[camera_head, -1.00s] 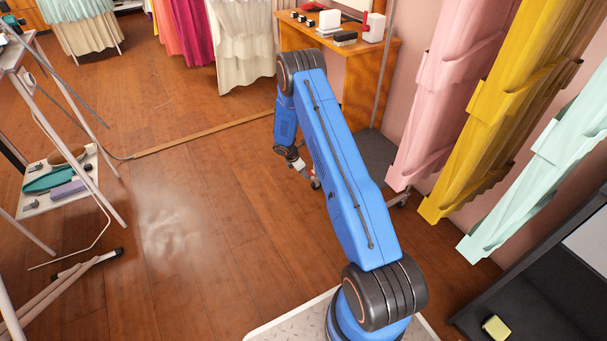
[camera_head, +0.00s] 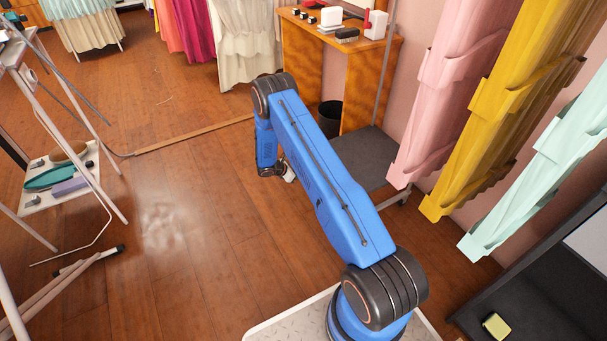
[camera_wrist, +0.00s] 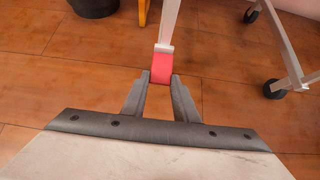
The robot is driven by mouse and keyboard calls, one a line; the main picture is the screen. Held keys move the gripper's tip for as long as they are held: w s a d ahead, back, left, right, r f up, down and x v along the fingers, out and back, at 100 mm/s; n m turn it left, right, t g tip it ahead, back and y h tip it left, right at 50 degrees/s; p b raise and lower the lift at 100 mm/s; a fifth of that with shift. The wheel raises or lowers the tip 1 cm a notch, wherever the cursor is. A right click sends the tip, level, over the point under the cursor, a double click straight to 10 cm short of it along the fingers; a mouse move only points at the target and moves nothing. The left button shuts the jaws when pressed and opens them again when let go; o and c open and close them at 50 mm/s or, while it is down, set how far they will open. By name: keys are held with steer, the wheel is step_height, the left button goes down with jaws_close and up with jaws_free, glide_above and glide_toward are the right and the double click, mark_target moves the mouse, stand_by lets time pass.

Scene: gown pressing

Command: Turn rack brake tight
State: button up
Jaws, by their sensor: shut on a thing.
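In the wrist view my gripper (camera_wrist: 161,78) has its two grey fingertips closed on a red piece (camera_wrist: 162,66), which looks like the rack brake. A pale metal bar (camera_wrist: 169,25) runs up from the red piece. The rack's pale frame with dark casters (camera_wrist: 276,89) stands to the right of my gripper. In the head view the rack's dark base (camera_head: 365,160) and a caster (camera_head: 403,197) show under the hanging gowns. My arm hides most of the gripper there; only a small pale part (camera_head: 289,172) shows beside the wrist, and the red piece is hidden.
Pink (camera_head: 440,90), yellow (camera_head: 500,110) and mint (camera_head: 540,170) gowns hang at the right. A wooden desk (camera_head: 345,55) and dark bin (camera_head: 329,118) stand behind. A pale stand (camera_head: 95,170) is at the left. The wooden floor (camera_head: 190,215) between is clear.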

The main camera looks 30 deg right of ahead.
steer(key=shift+f+h, duration=0.7)
steer(key=shift+h, duration=0.4)
steer(key=o, duration=1.1)
steer(key=shift+c, duration=0.2)
steer(key=v, duration=1.7)
steer(key=shift+a+f, duration=0.15)
steer(key=shift+a, duration=0.1)
